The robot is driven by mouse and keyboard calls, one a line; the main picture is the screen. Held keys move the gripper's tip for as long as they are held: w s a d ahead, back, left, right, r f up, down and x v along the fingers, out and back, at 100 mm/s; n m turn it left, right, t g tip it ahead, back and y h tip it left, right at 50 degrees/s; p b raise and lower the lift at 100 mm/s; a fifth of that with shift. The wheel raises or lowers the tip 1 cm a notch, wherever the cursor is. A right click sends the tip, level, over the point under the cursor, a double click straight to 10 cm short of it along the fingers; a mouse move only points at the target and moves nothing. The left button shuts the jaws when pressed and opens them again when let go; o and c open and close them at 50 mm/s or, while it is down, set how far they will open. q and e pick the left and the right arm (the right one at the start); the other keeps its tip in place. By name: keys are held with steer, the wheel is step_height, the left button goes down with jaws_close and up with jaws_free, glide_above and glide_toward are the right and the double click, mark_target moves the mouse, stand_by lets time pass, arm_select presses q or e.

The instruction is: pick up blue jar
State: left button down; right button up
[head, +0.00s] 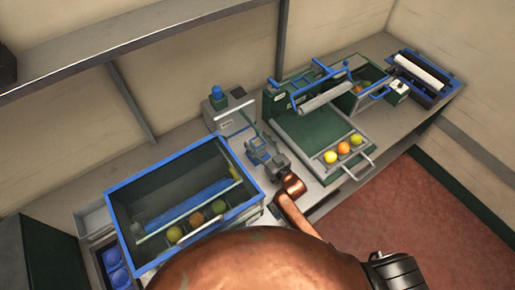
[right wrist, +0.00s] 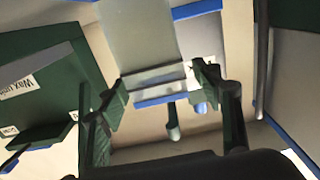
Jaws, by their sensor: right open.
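A small blue jar (head: 217,92) stands on top of a grey box-shaped unit at the back of the bench in the head view. My right gripper (head: 256,145) is open and empty, in front of and to the right of that unit, apart from the jar. In the right wrist view the open fingers (right wrist: 160,92) frame the space ahead. A small blue object (right wrist: 201,108) shows partly behind the right finger; I cannot tell if it is the jar. My left gripper is not in view.
A blue-rimmed bin (head: 150,180) with several round fruits stands left of my right arm. A green machine with a tray (head: 310,140) of three fruits stands to the right. Blue round items (head: 112,259) lie in a case at lower left. A shelf (head: 140,42) runs above the bench.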

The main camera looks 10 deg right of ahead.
steer(key=shift+c, duration=0.5)
steer(key=c, duration=1.3)
steer(key=shift+c, duration=0.7)
steer(key=shift+r, duration=0.15)
